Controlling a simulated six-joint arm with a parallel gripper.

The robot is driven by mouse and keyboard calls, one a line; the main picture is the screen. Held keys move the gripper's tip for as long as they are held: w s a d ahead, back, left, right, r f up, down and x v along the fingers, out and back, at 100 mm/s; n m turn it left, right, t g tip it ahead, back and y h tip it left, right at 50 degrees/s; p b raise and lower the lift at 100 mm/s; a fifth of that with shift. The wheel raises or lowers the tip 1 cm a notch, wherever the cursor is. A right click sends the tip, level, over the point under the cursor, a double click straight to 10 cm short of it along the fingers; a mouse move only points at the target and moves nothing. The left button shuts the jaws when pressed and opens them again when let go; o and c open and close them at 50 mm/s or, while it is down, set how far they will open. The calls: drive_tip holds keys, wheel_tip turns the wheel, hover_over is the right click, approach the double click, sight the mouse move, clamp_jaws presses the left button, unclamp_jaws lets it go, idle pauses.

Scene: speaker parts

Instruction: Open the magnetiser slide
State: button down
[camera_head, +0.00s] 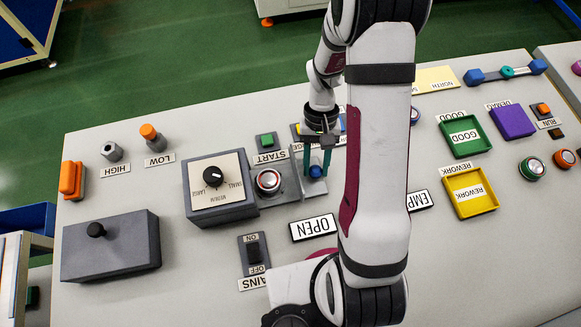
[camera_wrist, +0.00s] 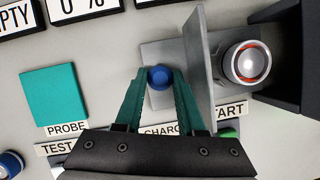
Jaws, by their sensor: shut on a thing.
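My gripper (camera_head: 316,168) points down with its two teal fingers shut on a blue knob (camera_wrist: 159,77). The knob stands on a grey slide plate (camera_wrist: 155,50), beside a thin upright grey plate (camera_wrist: 197,75). On the other side of that upright plate is a round silver nest with a red-orange ring (camera_wrist: 247,64); it also shows in the head view (camera_head: 268,181). The ring is uncovered from above. A grey box with a size dial (camera_head: 220,185) adjoins it. A sign reading OPEN (camera_head: 313,228) lies in front.
A green START button (camera_head: 266,141) sits behind the nest. A mains switch (camera_head: 254,252) is in front. A teal PROBE block (camera_wrist: 54,95) is near the gripper. Green (camera_head: 486,146) and yellow (camera_head: 493,206) trays lie right. My arm hides the bench's middle.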

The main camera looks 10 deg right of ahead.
drive_tip(key=shift+d, duration=0.8)
drive_tip(key=c, duration=0.8)
unclamp_jaws()
drive_tip(key=v, duration=1.5)
drive_tip(key=shift+w+r, duration=0.15)
drive_tip(key=shift+r, duration=0.25)
